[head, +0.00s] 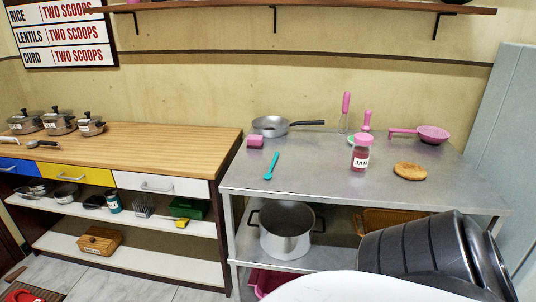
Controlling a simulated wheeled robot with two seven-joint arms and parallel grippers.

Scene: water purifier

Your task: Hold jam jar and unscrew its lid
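The jam jar (360,158) stands upright on the steel table (320,185), right of its middle. It has a white label reading JAM and dark red contents. Neither of my grippers shows in the head view.
The table's front middle is clear.

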